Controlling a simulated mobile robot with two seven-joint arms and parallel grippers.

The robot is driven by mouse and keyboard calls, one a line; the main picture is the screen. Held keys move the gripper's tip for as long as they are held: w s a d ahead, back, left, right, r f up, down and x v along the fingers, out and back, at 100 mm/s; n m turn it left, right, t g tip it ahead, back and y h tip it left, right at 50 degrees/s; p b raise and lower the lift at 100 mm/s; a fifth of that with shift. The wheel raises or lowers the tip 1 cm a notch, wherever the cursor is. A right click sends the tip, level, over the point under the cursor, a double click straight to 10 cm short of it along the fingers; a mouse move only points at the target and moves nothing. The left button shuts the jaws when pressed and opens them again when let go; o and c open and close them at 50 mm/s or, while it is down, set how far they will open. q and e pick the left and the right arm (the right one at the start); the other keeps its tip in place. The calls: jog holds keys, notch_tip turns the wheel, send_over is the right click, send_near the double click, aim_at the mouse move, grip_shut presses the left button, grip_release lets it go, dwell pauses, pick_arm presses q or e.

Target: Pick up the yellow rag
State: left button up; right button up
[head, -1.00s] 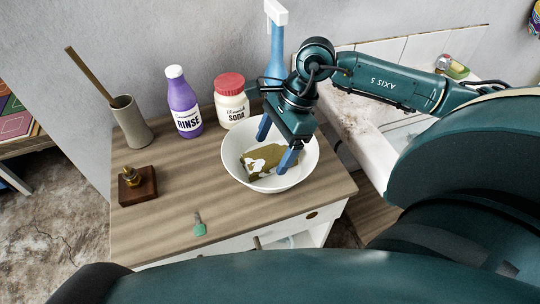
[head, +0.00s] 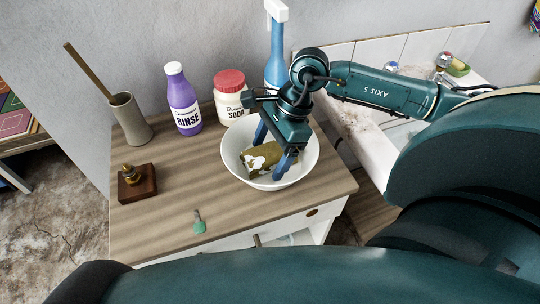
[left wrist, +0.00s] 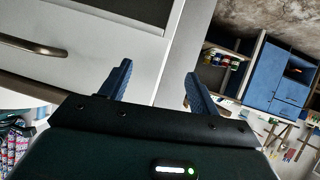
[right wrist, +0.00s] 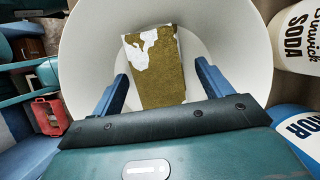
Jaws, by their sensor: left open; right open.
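The yellow rag (head: 265,154) is a mustard-olive cloth with white patches. It lies in the white bowl (head: 308,160) on the wooden cabinet top. The right wrist view shows the rag (right wrist: 162,82) in the bowl (right wrist: 82,50), between and beyond my finger tips. My right gripper (head: 270,155) is open and reaches down into the bowl over the rag; I cannot tell whether the fingers touch it. My left gripper (left wrist: 158,72) is open and empty, in front of a white drawer front.
A purple rinse bottle (head: 183,103), soda jar (head: 230,100) and blue bottle (head: 275,60) stand behind the bowl. A grey holder (head: 130,120), a wooden block with brass fitting (head: 137,183) and a green-ended tool (head: 199,222) are left.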

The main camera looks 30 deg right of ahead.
dwell(0.5)
jog(key=c, duration=1.2)
